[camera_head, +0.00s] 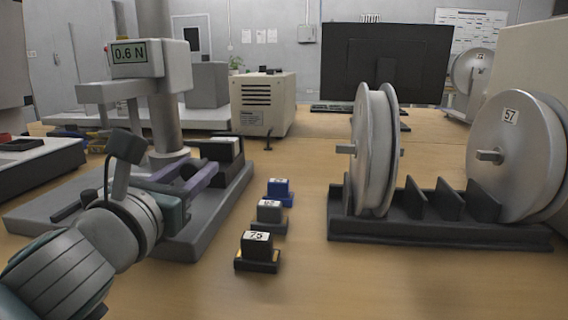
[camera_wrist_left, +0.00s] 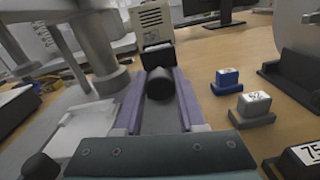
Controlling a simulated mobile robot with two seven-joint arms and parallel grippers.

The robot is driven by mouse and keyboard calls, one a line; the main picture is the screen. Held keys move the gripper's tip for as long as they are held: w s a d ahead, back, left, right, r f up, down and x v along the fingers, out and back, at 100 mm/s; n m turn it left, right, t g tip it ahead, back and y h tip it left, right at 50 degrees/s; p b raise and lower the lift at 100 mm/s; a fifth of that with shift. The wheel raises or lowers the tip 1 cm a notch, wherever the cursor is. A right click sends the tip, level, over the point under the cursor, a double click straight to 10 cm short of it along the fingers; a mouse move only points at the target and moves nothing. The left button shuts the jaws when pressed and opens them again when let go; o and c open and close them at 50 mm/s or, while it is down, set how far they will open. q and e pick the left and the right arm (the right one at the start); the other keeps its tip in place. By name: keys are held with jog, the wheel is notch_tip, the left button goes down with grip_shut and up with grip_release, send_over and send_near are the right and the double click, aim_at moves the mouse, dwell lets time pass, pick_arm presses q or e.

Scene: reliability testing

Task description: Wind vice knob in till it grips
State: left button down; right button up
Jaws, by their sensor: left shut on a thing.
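The vice (camera_head: 226,150) is a dark block on the grey base plate of a test stand, left of centre in the head view. In the left wrist view, the vice (camera_wrist_left: 157,55) stands straight ahead, and its round black knob (camera_wrist_left: 160,85) points towards me. My left gripper (camera_head: 198,168) has purple fingers and reaches in from the lower left. In the left wrist view, my left gripper (camera_wrist_left: 160,73) has one finger on each side of the knob and is shut on it. The head view hides most of the knob behind the fingers. The vice's jaw gap cannot be made out. My right gripper is out of view.
The stand's display (camera_head: 129,54) reads 0.6 N. A blue block (camera_head: 279,193), a grey block (camera_head: 269,214) and a black block labelled 75 (camera_head: 257,251) stand right of the plate. Big metal reels (camera_head: 371,150) sit in a dark rack (camera_head: 440,232) at right. The front middle is clear.

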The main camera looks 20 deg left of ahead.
pick_arm(q)
jog(key=shift+r+m+p, duration=0.1)
jog(key=shift+m+p, duration=0.5)
jog(key=shift+m, duration=1.1)
jog(key=c, duration=0.5)
grip_release()
